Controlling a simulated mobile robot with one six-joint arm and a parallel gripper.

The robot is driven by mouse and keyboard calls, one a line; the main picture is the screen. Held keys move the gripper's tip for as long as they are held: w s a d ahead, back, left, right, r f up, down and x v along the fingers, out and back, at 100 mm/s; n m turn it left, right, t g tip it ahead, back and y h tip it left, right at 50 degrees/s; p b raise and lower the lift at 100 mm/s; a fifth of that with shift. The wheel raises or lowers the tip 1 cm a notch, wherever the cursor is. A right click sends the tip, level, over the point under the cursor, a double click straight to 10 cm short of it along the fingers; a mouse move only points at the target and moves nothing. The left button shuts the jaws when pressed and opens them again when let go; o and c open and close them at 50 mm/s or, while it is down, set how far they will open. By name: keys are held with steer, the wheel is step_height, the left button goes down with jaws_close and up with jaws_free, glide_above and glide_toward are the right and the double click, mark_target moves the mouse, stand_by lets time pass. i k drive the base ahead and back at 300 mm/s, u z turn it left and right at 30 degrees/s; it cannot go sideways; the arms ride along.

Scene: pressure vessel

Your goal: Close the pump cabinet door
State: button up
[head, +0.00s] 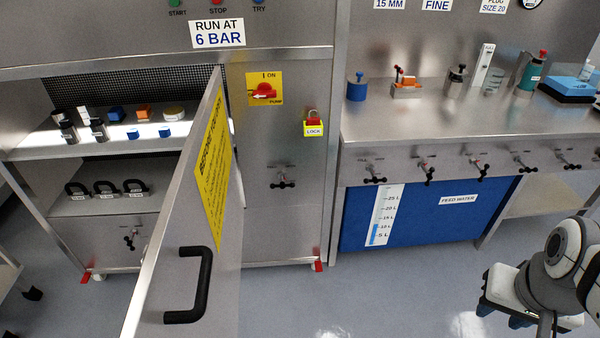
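The pump cabinet door (222,255) stands wide open in the head view, swung out toward me from its hinge side near the middle of the cabinet. It has a black D-shaped handle (206,285) low on its near part and a yellow notice (213,170) on its face. The open cabinet (110,172) shows behind it to the left. Part of my arm (560,268) shows at the lower right, well apart from the door. My gripper's fingertips cannot be made out clearly there, so its opening cannot be told.
Cabinet shelves (50,143) hold small parts and several black padlock-like items (107,188). A red switch (264,90) and a lock (313,125) sit on the panel right of the door. A bench (430,120) with valves and a blue tank (430,212) stands right. Floor (380,295) between door and arm is clear.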

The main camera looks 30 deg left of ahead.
mark_target(188, 285)
steer(key=u, duration=1.65)
steer(key=k, duration=1.7)
steer(key=u, duration=0.55)
steer(key=i, duration=1)
steer(key=u, duration=0.05)
